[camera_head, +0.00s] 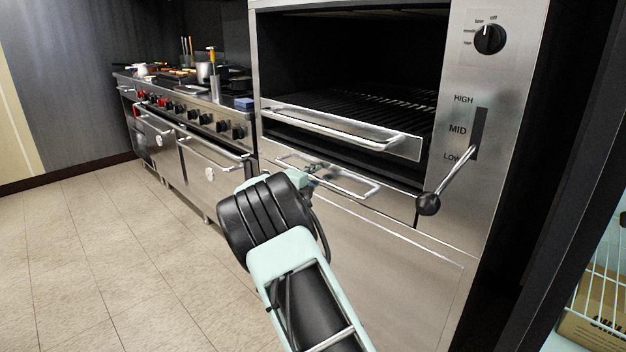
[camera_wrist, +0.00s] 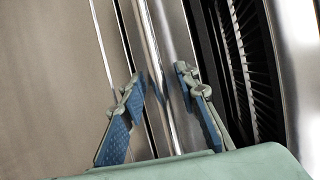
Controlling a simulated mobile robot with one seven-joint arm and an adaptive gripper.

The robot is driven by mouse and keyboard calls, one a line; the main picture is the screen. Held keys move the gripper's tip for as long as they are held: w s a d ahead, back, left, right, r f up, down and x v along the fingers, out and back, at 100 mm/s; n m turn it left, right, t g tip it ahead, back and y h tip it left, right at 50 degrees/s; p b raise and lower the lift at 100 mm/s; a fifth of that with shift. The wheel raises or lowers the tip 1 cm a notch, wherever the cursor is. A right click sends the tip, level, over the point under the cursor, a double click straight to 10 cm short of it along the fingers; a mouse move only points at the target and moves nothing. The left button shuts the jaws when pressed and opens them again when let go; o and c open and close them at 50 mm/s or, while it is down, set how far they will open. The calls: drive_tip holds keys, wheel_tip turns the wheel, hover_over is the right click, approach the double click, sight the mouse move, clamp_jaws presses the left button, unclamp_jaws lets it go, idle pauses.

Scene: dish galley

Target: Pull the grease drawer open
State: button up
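The grease drawer (camera_head: 398,203) is a narrow steel front below the broiler opening, and it looks closed. Its bar handle (camera_head: 352,190) runs across the front. In the wrist view the handle (camera_wrist: 152,45) runs as a bright bar between my fingers. My gripper (camera_head: 315,168) is at the left part of the handle, partly hidden behind my wrist in the head view. In the wrist view my gripper (camera_wrist: 162,84) is open, with one blue-padded finger on each side of the bar. Gaps show between the pads and the bar; the exact depth is hard to tell.
The broiler rack handle (camera_head: 345,132) sticks out just above the drawer. A lever with a black knob (camera_head: 428,203) juts out at the right. A range (camera_head: 190,120) with pans stands at the left. The tiled floor (camera_head: 110,250) is clear.

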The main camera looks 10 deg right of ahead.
clamp_jaws()
idle(0.4)
drive_tip(key=s+a+p, duration=0.8)
drive_tip(key=s+a, duration=0.1)
drive_tip(key=a, duration=0.4)
drive_tip(key=s+a+p, duration=0.8)
drive_tip(key=s+a, duration=0.2)
drive_tip(key=a, duration=0.3)
drive_tip(key=shift+s+a+p, duration=0.25)
drive_tip(key=shift+a+p, duration=0.05)
drive_tip(key=shift+a, duration=0.05)
unclamp_jaws()
